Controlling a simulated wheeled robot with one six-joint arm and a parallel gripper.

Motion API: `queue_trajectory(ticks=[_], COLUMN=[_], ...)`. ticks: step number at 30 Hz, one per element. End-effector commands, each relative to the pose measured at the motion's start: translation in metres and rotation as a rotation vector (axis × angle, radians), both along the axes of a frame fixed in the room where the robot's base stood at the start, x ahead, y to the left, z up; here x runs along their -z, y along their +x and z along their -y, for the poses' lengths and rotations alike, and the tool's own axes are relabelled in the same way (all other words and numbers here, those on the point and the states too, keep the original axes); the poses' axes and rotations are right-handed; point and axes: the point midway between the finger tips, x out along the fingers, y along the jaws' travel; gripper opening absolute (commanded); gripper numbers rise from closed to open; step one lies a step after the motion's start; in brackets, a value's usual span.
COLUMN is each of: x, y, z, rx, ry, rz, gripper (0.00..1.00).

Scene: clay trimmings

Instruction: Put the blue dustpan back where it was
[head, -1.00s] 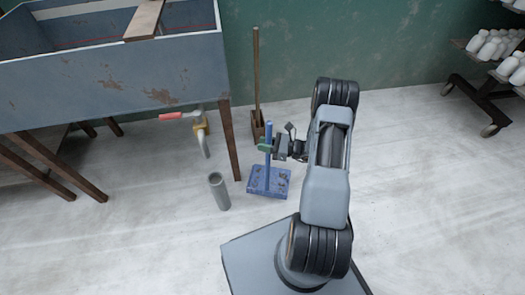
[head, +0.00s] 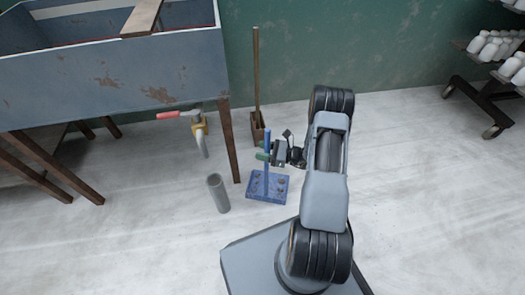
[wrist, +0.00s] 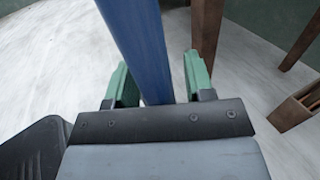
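The blue dustpan (head: 252,194) sits at floor level right of the table leg, its handle (head: 267,178) standing upright. Several small brown bits lie on its pan. My gripper (head: 264,150) is at the upper part of the handle, reaching in from the right. In the wrist view the blue handle (wrist: 140,40) passes between the two green fingers of my gripper (wrist: 160,85). A gap shows between the handle and the right finger, while the left finger is close to or touching it. The fingers look open around the handle. The pan is out of the wrist view.
A grey tube (head: 218,194) stands left of the dustpan. A brown wooden holder (head: 257,130) with a long pole is behind it. The grey trough table (head: 110,90) and its leg (head: 230,145) are to the left. A wheeled rack (head: 485,105) is far right; the floor between is clear.

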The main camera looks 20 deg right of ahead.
Motion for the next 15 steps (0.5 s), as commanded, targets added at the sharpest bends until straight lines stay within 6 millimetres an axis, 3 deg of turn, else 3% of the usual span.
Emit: queue_trajectory(ticks=[9, 15], x=[-0.006, -0.005], y=[0.000, -0.016], z=[0.000, 0.026], rx=[0.000, 0.006], ry=[0.000, 0.001], rz=[0.000, 0.000], gripper=[0.49, 0.49])
